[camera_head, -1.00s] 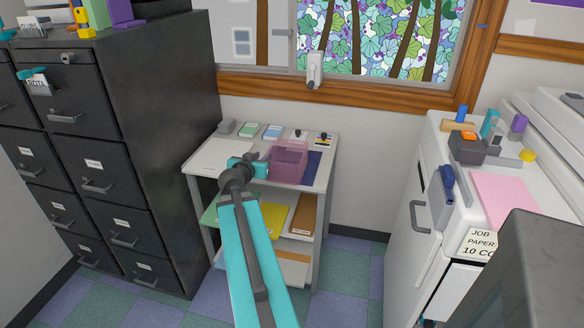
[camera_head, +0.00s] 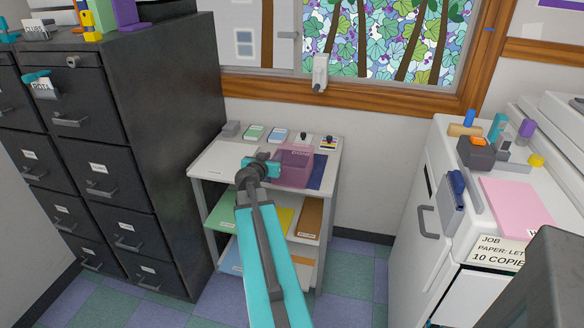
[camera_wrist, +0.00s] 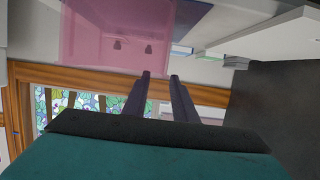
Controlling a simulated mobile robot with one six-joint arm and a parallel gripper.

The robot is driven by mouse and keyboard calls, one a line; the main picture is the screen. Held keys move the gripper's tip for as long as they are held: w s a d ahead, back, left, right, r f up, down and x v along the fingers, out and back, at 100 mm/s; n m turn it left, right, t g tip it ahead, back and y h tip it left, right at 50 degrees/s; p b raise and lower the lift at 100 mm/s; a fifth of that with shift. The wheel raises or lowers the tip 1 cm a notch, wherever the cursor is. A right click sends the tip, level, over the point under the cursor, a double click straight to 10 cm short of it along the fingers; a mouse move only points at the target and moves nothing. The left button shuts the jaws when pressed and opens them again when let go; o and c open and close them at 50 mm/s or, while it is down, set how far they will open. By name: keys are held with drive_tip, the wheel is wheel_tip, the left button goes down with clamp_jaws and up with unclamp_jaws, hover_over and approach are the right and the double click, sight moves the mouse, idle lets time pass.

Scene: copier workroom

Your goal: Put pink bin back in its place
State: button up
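The pink bin (camera_head: 293,168) is a translucent box standing on the white top of a small shelf cart (camera_head: 215,162) below the window. A dark blue rectangle (camera_head: 318,172) shows on the cart top at the bin's right side. My gripper (camera_head: 272,163) is just left of the bin in the head view, close to its side. In the wrist view the pink bin (camera_wrist: 105,35) fills the upper left, and my gripper (camera_wrist: 160,76) shows two fingers with a gap between them and nothing clearly held. Whether a finger touches the bin cannot be told.
Green (camera_head: 254,132) and blue (camera_head: 278,135) pads, a grey block (camera_head: 231,129) and stamps line the cart's back edge. Dark filing cabinets (camera_head: 165,130) stand left. A white copier (camera_head: 440,165) stands right. Coloured paper lies on the lower shelves.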

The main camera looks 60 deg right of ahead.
sight(276, 153)
drive_tip(key=shift+w+d+f, duration=0.15)
drive_tip(key=shift+d, duration=0.25)
drive_tip(key=shift+d, duration=0.1)
drive_tip(key=p+x, duration=0.2)
drive_tip(key=x, duration=0.1)
drive_tip(key=shift+w+p, duration=0.1)
drive_tip(key=shift+p, duration=0.3)
drive_tip(key=shift+p+x, duration=0.4)
drive_tip(key=shift+x, duration=0.55)
drive_tip(key=shift+c, duration=0.3)
clamp_jaws()
idle(0.7)
